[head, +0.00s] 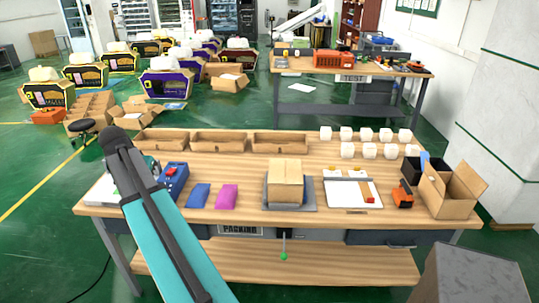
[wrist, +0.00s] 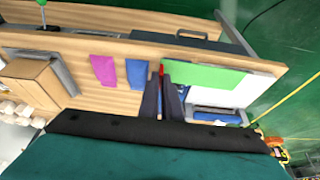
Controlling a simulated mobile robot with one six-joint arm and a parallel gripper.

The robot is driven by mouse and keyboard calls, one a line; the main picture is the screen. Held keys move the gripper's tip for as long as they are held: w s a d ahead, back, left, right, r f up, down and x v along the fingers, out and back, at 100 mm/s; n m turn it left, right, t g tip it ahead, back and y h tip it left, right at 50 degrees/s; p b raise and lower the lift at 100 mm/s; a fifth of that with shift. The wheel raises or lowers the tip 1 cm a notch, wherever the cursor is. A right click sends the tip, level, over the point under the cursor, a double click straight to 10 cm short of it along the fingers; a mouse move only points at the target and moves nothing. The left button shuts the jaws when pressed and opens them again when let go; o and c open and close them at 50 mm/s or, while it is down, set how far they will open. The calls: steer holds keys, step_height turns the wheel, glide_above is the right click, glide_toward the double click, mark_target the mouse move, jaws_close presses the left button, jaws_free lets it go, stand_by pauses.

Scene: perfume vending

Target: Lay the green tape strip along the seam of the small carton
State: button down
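The small carton (head: 285,182) stands shut on a grey plate (head: 305,206) at the middle of the packing table, its top seam showing. In the wrist view the carton (wrist: 33,82) is at the far left. Whether a finger touches the strip is unclear. In the head view my arm hides the gripper.
Blue (head: 198,196) and magenta (head: 227,197) pieces lie between my arm and the carton. A blue device (head: 173,181) stands close to my arm. Right of the carton are a white board (head: 345,195), an orange tool (head: 403,198) and an open box (head: 448,193). Trays (head: 220,142) line the back.

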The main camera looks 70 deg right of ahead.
steer(key=s+d+m+g+y+p, duration=0.1)
steer(key=s+d+m+g+p, duration=0.1)
steer(key=s+d+m, duration=0.7)
steer(key=s+d+m+g+y+p, duration=0.1)
steer(key=s+d+m+g+p, duration=0.2)
steer(key=s+d, duration=2.3)
steer(key=m, duration=0.5)
steer(key=shift+s+f+m+g+y+p, duration=0.2)
steer(key=shift+s+m+g+y+p, duration=0.15)
steer(key=shift+s+m+g+y, duration=0.05)
steer(key=shift+f, duration=0.2)
steer(key=shift+f+b, duration=1.35)
steer(key=shift+f, duration=1.65)
steer(key=shift+w+f+b, duration=0.1)
steer(key=shift+f+b, duration=0.15)
steer(key=shift+b, duration=0.05)
steer(key=c, duration=1.9)
jaws_free()
